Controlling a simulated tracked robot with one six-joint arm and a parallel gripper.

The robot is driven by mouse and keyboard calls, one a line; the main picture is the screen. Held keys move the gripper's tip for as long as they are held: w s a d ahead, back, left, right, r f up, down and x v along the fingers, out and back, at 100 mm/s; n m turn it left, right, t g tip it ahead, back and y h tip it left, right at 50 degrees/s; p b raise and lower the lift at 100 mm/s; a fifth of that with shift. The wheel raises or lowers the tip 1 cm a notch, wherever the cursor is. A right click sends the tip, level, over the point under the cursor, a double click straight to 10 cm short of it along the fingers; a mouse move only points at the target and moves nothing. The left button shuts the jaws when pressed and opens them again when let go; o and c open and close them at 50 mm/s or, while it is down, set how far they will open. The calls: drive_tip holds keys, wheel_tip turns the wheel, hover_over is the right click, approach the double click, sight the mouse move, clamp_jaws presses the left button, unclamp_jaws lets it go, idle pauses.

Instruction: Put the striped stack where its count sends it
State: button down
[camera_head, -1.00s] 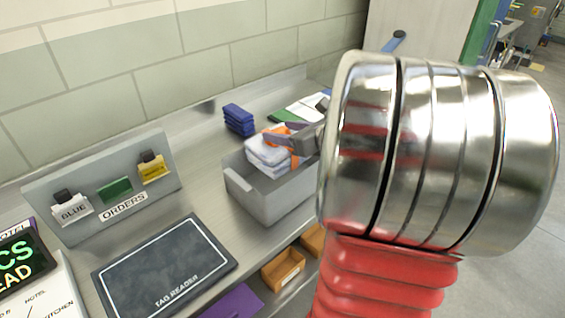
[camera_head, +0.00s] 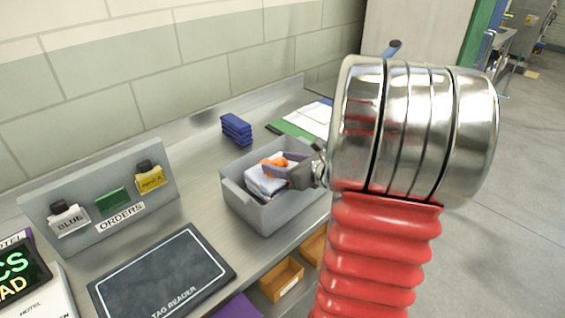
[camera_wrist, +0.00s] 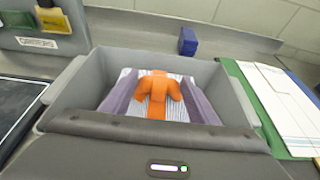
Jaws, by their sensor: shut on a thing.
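The striped stack (camera_wrist: 128,92) is white with thin blue-grey stripes and has an orange strap (camera_wrist: 157,88) tied around it. It also shows in the head view (camera_head: 262,184). It is inside the grey bin (camera_head: 268,215), below the rim. My gripper (camera_head: 285,172) reaches down into the bin. In the wrist view my gripper's purple-grey fingers (camera_wrist: 160,97) flank the stack on both sides, shut on it. The stack's underside is hidden, so I cannot tell whether it touches the bin floor.
A dark tag reader (camera_head: 160,275) lies front left. The orders rack (camera_head: 100,195) with cards stands behind it. A folded blue stack (camera_head: 236,128) is behind the bin. A green board with white sheets (camera_head: 300,122) lies back right. Small orange bins (camera_head: 282,278) sit below the counter edge.

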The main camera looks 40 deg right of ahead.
drive_tip(key=shift+f, duration=0.6)
idle(0.3)
drive_tip(key=c, duration=0.7)
unclamp_jaws()
drive_tip(key=shift+s+r, duration=0.1)
drive_tip(key=shift+r, duration=0.6)
drive_tip(key=v, duration=1.1)
drive_tip(key=shift+s, duration=0.4)
